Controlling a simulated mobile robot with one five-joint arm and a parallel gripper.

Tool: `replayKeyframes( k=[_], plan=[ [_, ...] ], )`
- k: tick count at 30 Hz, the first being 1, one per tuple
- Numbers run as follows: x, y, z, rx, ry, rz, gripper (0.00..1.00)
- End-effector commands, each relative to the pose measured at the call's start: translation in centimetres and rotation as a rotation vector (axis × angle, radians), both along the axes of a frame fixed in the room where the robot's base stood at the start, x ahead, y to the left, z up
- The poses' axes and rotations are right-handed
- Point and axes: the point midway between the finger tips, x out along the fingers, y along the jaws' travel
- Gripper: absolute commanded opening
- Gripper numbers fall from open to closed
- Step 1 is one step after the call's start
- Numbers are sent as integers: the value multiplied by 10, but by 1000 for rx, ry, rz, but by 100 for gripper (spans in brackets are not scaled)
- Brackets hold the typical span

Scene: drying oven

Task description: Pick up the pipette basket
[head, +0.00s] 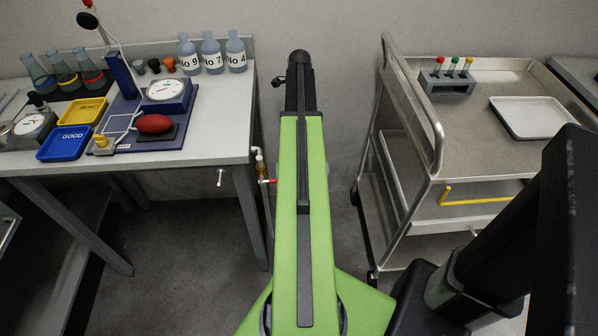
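I see nothing that I can clearly recognise as a pipette basket. A small grey rack (447,83) holding tubes with red, green and yellow caps stands at the back left of the metal cart's top (470,110). My green arm reaches away from me up the middle of the picture, between the table and the cart. It ends in a dark part (299,82) near the wall. No separate fingertips show there, so I cannot tell whether my gripper is open or shut, and no object shows in it.
The white table (215,152) on the left carries three labelled bottles (211,54), flasks, a yellow tray (82,111), a blue tray (64,143) and a gauge device (166,90). A white tray (533,116) lies on the cart. Narrow floor gaps flank my arm.

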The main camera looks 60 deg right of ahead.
Motion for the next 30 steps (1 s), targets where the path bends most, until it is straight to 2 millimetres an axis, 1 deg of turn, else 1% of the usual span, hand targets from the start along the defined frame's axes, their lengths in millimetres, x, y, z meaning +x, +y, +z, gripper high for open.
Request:
replayKeyframes(
  k=[1, 5, 6, 12, 14, 30],
  plan=[
    [0, 0, -3, 0, 0, 0, 34],
    [0, 0, 0, 0, 0, 1, 34],
    [0, 0, 0, 0, 0, 1, 32],
    [1, 0, 0, 0, 0, 1, 6],
    [1, 0, 0, 0, 0, 1, 0],
    [1, 1, 0, 0, 0, 2, 0]
  ],
)
